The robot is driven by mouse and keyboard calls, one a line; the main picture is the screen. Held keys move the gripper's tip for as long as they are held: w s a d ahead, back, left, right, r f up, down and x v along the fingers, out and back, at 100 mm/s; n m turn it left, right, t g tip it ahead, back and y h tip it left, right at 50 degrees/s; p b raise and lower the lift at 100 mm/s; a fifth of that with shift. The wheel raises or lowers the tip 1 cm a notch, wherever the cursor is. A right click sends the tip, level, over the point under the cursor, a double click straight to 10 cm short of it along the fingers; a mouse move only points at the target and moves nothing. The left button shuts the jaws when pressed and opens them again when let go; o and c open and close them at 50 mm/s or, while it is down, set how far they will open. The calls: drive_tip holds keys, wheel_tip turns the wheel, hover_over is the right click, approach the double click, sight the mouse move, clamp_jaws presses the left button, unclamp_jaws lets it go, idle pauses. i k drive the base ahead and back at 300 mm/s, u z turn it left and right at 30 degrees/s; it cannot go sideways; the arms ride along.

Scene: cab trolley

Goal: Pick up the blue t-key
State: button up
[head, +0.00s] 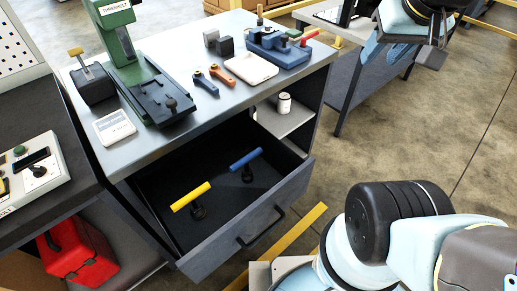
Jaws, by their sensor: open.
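The blue t-key (246,159) lies in the open drawer (245,230) of the trolley, towards the right. It has a blue bar handle on top and a dark stem and foot below. A yellow t-key (191,196) of like shape is to its left in the same drawer. My gripper (432,55) is at the upper right edge of the picture, partly cut off. It is open, high up and far from the drawer, and nothing shows in it.
The trolley top (178,118) carries a green press (140,75), a blue-handled tool (206,83), an orange-handled tool (222,77), a white tray (251,68) and a blue vise (278,50). A white can (284,103) stands on the side shelf. A red case (78,253) is lower left.

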sight(247, 177)
drive_tip(key=u, duration=1.05)
drive_tip(key=i, duration=0.1)
drive_tip(key=z, duration=2.5)
drive_tip(key=k, duration=2.1)
drive_tip(key=u, duration=1.35)
drive_tip(key=i, duration=1.05)
drive_tip(key=z, duration=0.05)
